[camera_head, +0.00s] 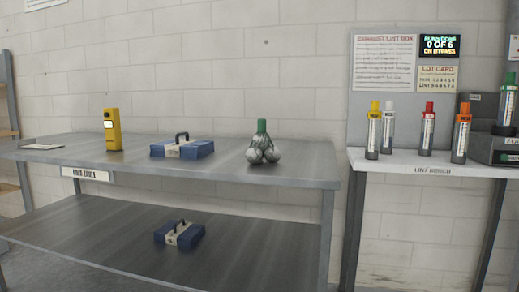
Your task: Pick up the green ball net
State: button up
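The green ball net (263,147) stands on the top of the grey metal table (110,170), near its right end. It has a green top and a dark net around several pale grey balls. It stands upright and nothing touches it. My gripper is not in view.
A blue and cream case (183,149) and a yellow device (112,130) stand left of the net. A similar case (180,234) is on the lower shelf. The white bench (430,164) at right holds several capped cylinders. The tabletop around the net is clear.

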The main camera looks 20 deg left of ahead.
aim_at(262, 149)
jog(key=u, duration=1)
